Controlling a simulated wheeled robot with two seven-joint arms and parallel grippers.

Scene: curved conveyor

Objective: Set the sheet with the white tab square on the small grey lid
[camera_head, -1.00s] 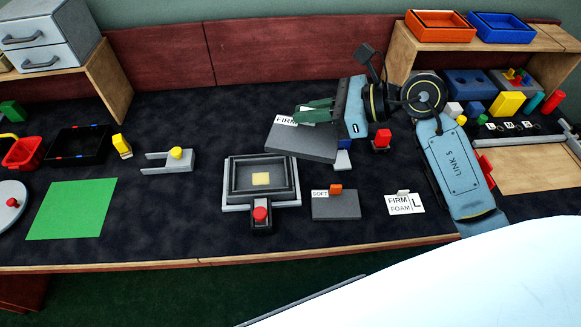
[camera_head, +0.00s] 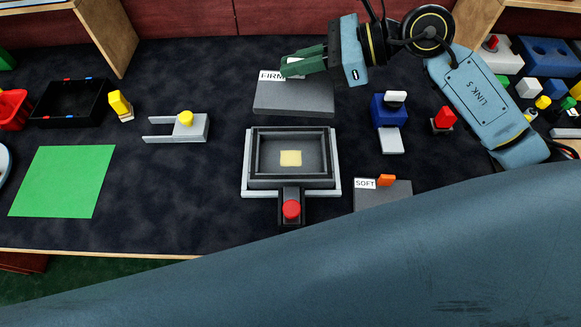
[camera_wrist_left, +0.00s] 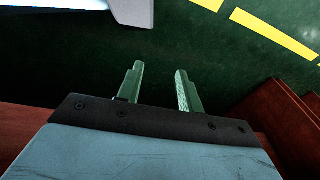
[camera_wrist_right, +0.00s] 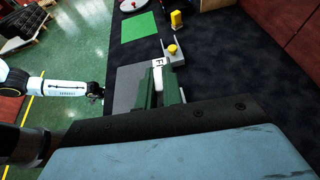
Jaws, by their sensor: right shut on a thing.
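The dark grey sheet (camera_head: 295,100), marked FIRM on a white label, hangs level behind the framed grey box. My right gripper (camera_head: 290,66) is shut on its far-left edge, at the white tab. In the right wrist view the sheet (camera_wrist_right: 127,88) shows left of the fingers. The grey box (camera_head: 247,160) has a dark raised rim, a pale yellow square inside and a red knob in front. I cannot tell for sure which part is the small grey lid. My left gripper (camera_wrist_left: 160,90) is open and empty over the green floor, outside the head view.
A second grey sheet marked SOFT (camera_head: 398,193), with an orange tab, lies right of the box, partly hidden by my arm. A blue block (camera_head: 388,110) and red-knobbed piece (camera_head: 443,121) stand to the right. A U-shaped grey holder (camera_head: 190,130) and green mat (camera_head: 62,181) are left.

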